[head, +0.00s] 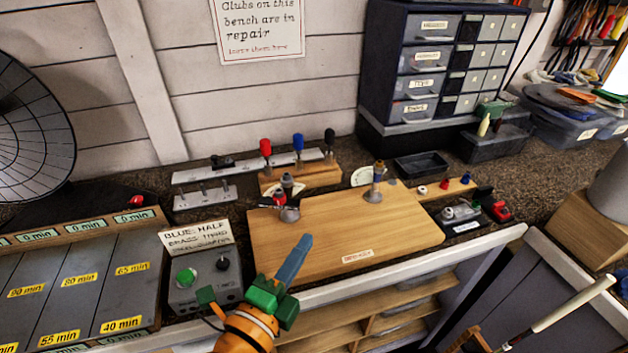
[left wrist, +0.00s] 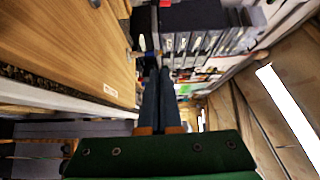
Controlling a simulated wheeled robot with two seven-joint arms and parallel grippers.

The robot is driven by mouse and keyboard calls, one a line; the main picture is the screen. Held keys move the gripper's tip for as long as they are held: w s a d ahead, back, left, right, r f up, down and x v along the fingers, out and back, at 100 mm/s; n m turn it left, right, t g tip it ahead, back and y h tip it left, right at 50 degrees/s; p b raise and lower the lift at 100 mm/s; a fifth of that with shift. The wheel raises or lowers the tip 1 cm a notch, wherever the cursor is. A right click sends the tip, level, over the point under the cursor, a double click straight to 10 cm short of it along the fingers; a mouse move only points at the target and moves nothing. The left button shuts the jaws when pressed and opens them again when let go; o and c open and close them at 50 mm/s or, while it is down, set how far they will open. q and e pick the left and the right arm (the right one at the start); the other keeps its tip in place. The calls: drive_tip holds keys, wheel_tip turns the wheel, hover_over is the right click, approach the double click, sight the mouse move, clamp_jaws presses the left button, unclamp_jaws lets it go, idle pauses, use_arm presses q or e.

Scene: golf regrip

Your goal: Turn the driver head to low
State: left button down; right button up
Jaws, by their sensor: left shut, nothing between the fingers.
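My left gripper (head: 294,260) comes in from the bottom, over the front edge of the wooden board; its blue-grey fingers are together and empty. In the left wrist view the shut fingers (left wrist: 159,95) point past the board. I cannot tell which part is the driver head, nor read any low mark. My right gripper is not in view.
The wooden board (head: 330,250) lies on the dark bench. A grey box (head: 205,290) with a green button and black knob stands at left, under a handwritten card (head: 196,237). Red, blue and black-handled tools (head: 298,145) stand behind. A drawer cabinet (head: 440,65) stands at the back right.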

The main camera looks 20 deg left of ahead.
sight(283, 205)
use_arm(q)
drive_tip(key=w+d+b, duration=0.2)
drive_tip(key=w+b, duration=0.1)
drive_tip(key=w, duration=0.6)
drive_tip(key=a, duration=0.2)
drive_tip(key=s+a, duration=0.1)
drive_tip(key=a, duration=0.1)
drive_tip(key=shift+s+a+p, duration=0.15)
drive_tip(key=shift+a+p, duration=0.15)
drive_tip(key=shift+p, duration=0.05)
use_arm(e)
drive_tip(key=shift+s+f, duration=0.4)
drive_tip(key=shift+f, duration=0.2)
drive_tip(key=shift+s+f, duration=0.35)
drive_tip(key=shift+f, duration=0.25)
use_arm(q)
drive_tip(key=shift+d, duration=0.1)
